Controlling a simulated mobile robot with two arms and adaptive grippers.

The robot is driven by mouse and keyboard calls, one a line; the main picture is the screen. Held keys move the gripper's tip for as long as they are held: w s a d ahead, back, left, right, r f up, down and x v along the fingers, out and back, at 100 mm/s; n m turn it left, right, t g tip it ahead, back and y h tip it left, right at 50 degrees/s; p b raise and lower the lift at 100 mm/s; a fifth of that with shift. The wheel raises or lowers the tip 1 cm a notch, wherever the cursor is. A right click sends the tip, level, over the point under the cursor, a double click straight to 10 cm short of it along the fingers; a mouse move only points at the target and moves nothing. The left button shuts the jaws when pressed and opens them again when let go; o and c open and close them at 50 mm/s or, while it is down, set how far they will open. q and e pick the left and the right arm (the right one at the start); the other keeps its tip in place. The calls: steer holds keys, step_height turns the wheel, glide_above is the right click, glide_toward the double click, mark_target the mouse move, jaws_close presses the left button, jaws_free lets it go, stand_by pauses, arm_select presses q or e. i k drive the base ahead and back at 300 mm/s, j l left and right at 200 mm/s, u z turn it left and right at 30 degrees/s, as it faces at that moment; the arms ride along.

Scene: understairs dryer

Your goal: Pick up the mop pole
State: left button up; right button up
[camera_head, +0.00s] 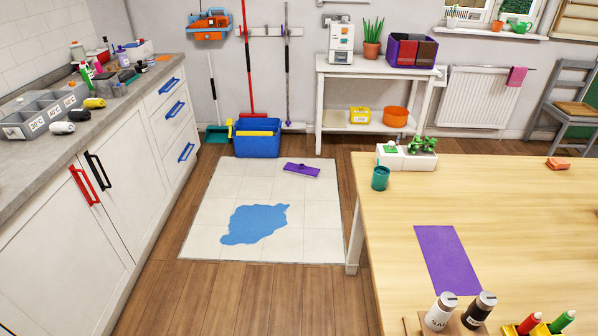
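A thin dark pole with purple parts (287,70) stands upright against the back wall, held by a wall rack (268,31). A grey pole (212,85) farther left ends in a green broom or dustpan (216,133). A flat purple mop head (301,170) lies on the tiled floor patch with no pole attached. Neither of my grippers is in view.
A blue puddle (255,223) lies on the tiles (325,220). A counter (95,120) runs along the left and a wooden table (520,210) fills the right. A white shelf (375,70) stands right of the poles. Floor between counter and table is otherwise clear.

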mark_target(288, 122)
steer(key=i+j+u, duration=0.15)
steer(key=i+j, duration=0.3)
steer(key=i, duration=0.35)
steer(key=i+j+z, duration=0.15)
steer(key=i, duration=0.3)
steer(key=i+j, duration=0.15)
steer(key=i, duration=0.3)
steer(key=i+j+z, duration=0.1)
steer(key=i, duration=1.35)
steer(key=i+l+u, duration=0.15)
steer(key=i, duration=0.85)
